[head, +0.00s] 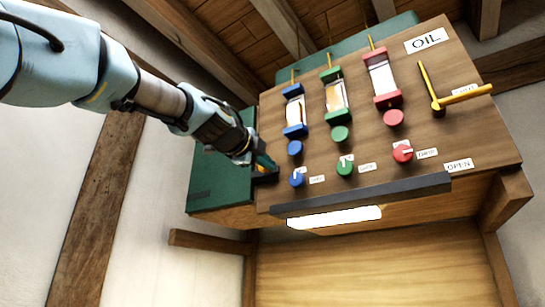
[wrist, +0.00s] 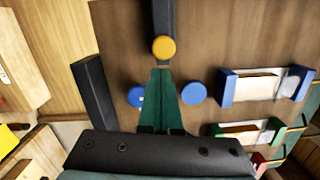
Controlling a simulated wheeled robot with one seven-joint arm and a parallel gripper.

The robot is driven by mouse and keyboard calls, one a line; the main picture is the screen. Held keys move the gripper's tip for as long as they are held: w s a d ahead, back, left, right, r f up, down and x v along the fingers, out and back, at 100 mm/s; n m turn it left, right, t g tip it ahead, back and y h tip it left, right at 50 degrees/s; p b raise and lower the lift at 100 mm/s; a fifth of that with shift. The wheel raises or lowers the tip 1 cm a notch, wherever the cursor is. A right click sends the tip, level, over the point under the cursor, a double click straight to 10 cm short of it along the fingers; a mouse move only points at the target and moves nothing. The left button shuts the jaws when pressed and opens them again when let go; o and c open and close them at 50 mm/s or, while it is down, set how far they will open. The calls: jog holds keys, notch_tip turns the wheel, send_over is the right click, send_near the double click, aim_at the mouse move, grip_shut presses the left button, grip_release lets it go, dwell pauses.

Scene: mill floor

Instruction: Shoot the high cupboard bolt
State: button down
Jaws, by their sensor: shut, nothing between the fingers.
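The cupboard's brown front panel (head: 440,140) hangs high and tilts towards me. In the wrist view, a dark bar (wrist: 163,14) with a round yellow-orange knob (wrist: 163,49) looks like the bolt. In the head view, a dark piece (head: 265,178) at the panel's lower left, mostly behind my gripper, seems to be the same bolt. My gripper (head: 263,161) is shut and empty at that left edge. In the wrist view, its green fingertips (wrist: 162,71) end just below the knob; I cannot tell whether they touch it.
Blue knobs (head: 297,179), green knobs (head: 344,168) and red knobs (head: 402,152) sit close by, under sight glasses. A dark rail (head: 362,195) runs along the panel's lower edge. A yellow lever (head: 462,97) is at the right. Wooden beams (head: 103,190) flank the wall.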

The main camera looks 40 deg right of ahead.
aim_at(262, 174)
jog(key=shift+w+a, duration=0.1)
jog(key=shift+w, duration=0.2)
jog(key=w+b, duration=0.1)
jog(key=w, duration=0.1)
jog(key=w+b, duration=0.1)
jog(key=b, duration=0.1)
jog(key=shift+w+a+f+b, duration=0.2)
jog(key=shift+w+a+b, duration=0.1)
jog(key=shift+w+a, duration=0.1)
jog(key=shift+w+a+r+b, duration=0.2)
jog(key=shift+w+b, duration=0.1)
jog(key=shift+w, duration=0.15)
